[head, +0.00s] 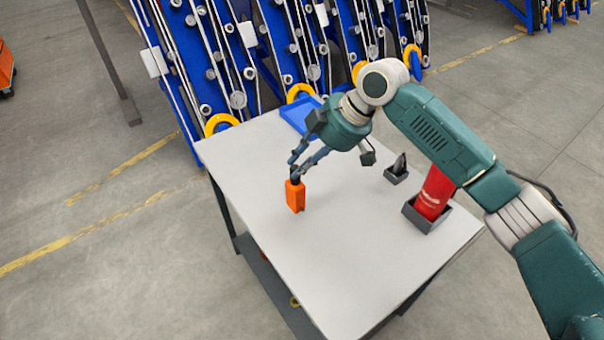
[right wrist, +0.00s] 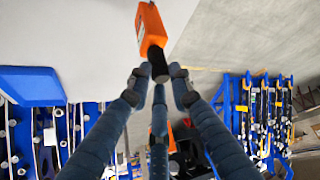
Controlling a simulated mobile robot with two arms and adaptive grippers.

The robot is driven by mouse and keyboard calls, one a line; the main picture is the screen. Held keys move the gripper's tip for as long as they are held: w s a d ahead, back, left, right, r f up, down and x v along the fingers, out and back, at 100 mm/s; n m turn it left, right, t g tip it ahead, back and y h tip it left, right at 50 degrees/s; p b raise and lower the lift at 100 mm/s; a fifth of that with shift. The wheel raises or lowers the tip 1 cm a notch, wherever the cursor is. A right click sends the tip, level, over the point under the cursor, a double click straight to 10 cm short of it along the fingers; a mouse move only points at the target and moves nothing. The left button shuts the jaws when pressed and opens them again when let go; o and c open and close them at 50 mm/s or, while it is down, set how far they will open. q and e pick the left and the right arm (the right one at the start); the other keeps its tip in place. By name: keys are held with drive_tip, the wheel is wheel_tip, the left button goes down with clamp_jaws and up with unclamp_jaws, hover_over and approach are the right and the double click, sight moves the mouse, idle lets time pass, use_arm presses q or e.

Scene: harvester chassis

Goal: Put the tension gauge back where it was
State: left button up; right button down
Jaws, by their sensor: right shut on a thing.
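The tension gauge looks to be the orange tool (head: 295,197) with a dark upper end, upright over the left part of the table. My right gripper (head: 296,174) is shut on its dark end from above. In the right wrist view the orange body (right wrist: 151,28) points away from the fingertips (right wrist: 159,76), which close around the dark end. I cannot tell whether the gauge's lower end touches the tabletop. My left gripper is not in view.
The light table (head: 345,255) has a blue tray (head: 297,112) at its back edge. A small dark holder (head: 397,175) with a black item and a dark box (head: 425,218) with a red can-like item (head: 433,193) stand right. Blue harvester frames (head: 190,65) stand behind. The table's front is clear.

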sight(302, 184)
wheel_tip(302, 184, down, 4)
drive_tip(key=shift+p, duration=0.3)
drive_tip(key=shift+f, duration=0.15)
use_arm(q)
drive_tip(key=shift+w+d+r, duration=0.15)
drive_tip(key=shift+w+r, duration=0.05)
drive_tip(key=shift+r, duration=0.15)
use_arm(e)
drive_tip(key=c, duration=1.6)
unclamp_jaws()
drive_tip(key=shift+f, duration=0.1)
drive_tip(key=shift+o, duration=0.2)
use_arm(q)
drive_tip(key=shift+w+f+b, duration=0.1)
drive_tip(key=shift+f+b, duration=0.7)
drive_tip(key=shift+b, duration=0.05)
use_arm(e)
drive_tip(key=v, duration=1.2)
drive_tip(key=shift+s, duration=0.1)
